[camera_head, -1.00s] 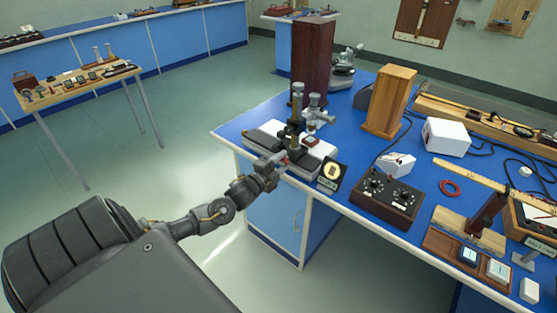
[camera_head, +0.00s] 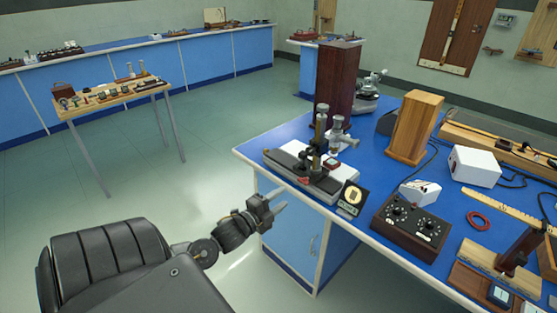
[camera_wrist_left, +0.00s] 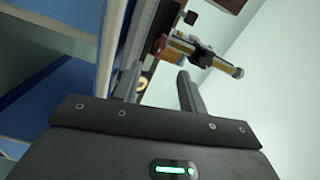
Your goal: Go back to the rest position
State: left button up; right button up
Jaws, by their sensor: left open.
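My left gripper (camera_head: 273,205) is in the middle of the head view, off the left corner of the blue bench and apart from the instrument on it. In the left wrist view its two fingers (camera_wrist_left: 158,88) are spread with nothing between them. The spectrometer-like instrument (camera_head: 318,158), with upright brass and grey tubes on a pale base, stands on the bench (camera_head: 345,218) near that corner. Its tubes (camera_wrist_left: 200,50) also show beyond the fingers in the left wrist view. My right gripper is in neither view.
A black card with a round pale disc (camera_head: 352,198) stands at the bench's front edge. A dark control box (camera_head: 410,226), a wooden block (camera_head: 414,128) and a white box (camera_head: 474,166) lie further right. A small wooden table (camera_head: 110,98) stands at the left. The floor between is clear.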

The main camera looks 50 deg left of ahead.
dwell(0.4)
pick_arm(q)
jog(key=s+a+f+n+g+y, duration=0.1)
jog(key=s+a+f+n+g, duration=0.1)
jog(key=f, duration=0.6)
jog(key=s+a+f+n+g+y, duration=0.1)
jog(key=s+a+f+n+g, duration=0.15)
jog(key=f, duration=0.45)
jog(key=s+a+f+n+g, duration=0.2)
jog(key=f, duration=0.6)
jog(key=s+d+f+n+g, duration=0.1)
jog(key=s+f+n+g, duration=0.25)
jog(key=s+f, duration=1.05)
jog(key=s+d+f+n+g, duration=0.1)
jog(key=s+d+f+g, duration=0.1)
jog(key=s+d+f, duration=0.35)
jog(key=s+d+f+n+g, duration=0.1)
jog(key=s+d+f+g, duration=0.2)
jog(key=s+f, duration=0.45)
jog(key=s+d+f+g+h, duration=0.1)
jog(key=s+d+f, duration=0.1)
jog(key=s+d, duration=0.2)
jog(key=s+d+f+n+g+h, duration=0.1)
jog(key=s+d, duration=0.3)
jog(key=d, duration=0.6)
jog(key=shift+d+f, duration=0.4)
jog(key=shift+f, duration=0.15)
